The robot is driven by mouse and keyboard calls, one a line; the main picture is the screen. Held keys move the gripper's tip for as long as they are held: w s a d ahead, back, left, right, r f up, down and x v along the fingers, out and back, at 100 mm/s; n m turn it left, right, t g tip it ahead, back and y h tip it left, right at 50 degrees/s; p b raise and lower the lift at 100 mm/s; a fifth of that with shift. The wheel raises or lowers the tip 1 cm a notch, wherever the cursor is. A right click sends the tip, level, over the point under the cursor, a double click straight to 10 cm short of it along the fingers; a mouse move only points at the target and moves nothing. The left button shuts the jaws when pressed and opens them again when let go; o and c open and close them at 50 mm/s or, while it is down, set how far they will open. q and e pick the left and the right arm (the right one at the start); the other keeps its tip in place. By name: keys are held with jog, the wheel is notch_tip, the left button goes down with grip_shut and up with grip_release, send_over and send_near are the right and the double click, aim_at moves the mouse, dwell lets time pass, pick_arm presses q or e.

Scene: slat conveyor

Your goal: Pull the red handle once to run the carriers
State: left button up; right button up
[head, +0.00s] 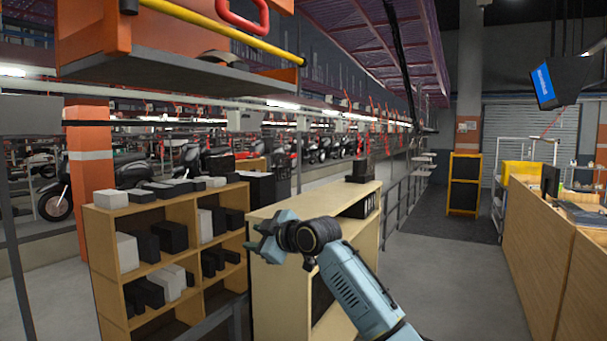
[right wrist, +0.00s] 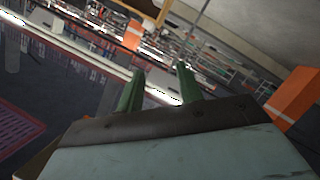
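A red loop-shaped handle (head: 243,14) hangs at the top of the head view, in front of an orange carrier (head: 110,35) with a yellow bar. The top of the handle is cut off by the picture edge. My right gripper (head: 258,237) is raised over the shelves, well below the handle and apart from it. In the right wrist view its two green fingers (right wrist: 157,88) stand apart with nothing between them. The handle does not show in the right wrist view. My left gripper is not in view.
A wooden shelf (head: 172,205) with black and white boxes stands at the left. A pale cabinet (head: 290,215) stands behind my right arm. A wooden counter (head: 545,240) runs along the right. The grey floor (head: 455,280) between is clear.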

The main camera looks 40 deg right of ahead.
jog(key=s+a+r+n+t+y+p, duration=0.15)
jog(key=s+r, duration=0.25)
jog(key=r, duration=0.7)
jog(key=s+r+n+t+y, duration=0.1)
jog(key=s+r+n, duration=0.25)
jog(key=r, duration=0.85)
jog(key=n+y+p, duration=0.3)
jog(key=n, duration=0.4)
send_near(248, 25)
jog(key=shift+t, duration=0.35)
jog(key=p+x, duration=0.3)
jog(key=x, duration=0.5)
jog(key=shift+w+a, duration=0.15)
jog(key=shift+a, duration=0.05)
jog(key=shift+w+a+h+p, duration=0.25)
jog(key=shift+w+p, duration=0.1)
jog(key=shift+w, duration=0.2)
jog(key=shift+w+f, duration=0.15)
jog(key=shift+w, duration=0.1)
grip_shut()
